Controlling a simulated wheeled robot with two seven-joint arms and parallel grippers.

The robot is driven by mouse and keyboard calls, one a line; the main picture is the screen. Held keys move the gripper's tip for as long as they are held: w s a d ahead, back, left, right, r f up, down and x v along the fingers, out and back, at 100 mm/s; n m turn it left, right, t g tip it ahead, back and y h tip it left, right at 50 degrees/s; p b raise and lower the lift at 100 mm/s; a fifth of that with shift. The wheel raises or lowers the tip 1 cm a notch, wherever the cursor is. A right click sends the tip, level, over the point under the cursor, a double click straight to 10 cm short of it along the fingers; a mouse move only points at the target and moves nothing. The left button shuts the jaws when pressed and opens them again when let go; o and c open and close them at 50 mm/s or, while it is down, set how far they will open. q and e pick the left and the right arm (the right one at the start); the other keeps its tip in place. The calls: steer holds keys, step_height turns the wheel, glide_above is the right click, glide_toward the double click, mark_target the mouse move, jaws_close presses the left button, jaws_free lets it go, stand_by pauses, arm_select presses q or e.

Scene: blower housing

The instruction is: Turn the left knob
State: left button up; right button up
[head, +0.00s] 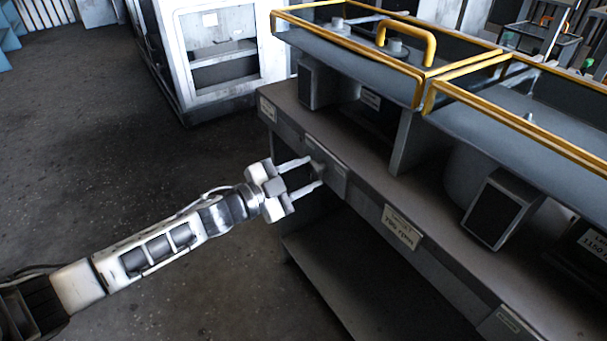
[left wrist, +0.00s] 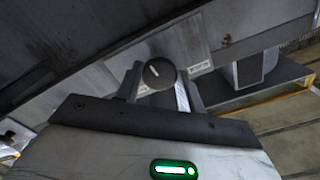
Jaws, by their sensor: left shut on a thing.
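The left knob (left wrist: 158,73) is a dark round dial with a light pointer line, on the front face of the grey bench. My left gripper (head: 314,172) reaches the bench front from the left. In the left wrist view the knob sits between the two fingers of this gripper (left wrist: 158,84), which are shut on it. The pointer line leans toward the upper left in that view. In the head view the knob is too small and too covered by the fingertips to make out clearly. My right gripper is not in view.
The bench (head: 440,262) carries yellow-edged housings (head: 345,42) with a yellow handle (head: 410,37). A paper label (head: 401,227) is on its front, right of my gripper. A white cabinet (head: 225,50) stands behind. The floor (head: 90,150) at left is clear.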

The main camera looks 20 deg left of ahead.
arm_select(q)
steer(key=shift+m, duration=0.6)
steer(key=o, duration=1)
steer(key=shift+c, duration=0.2)
steer(key=v, duration=1.6)
steer(key=shift+f, duration=0.1)
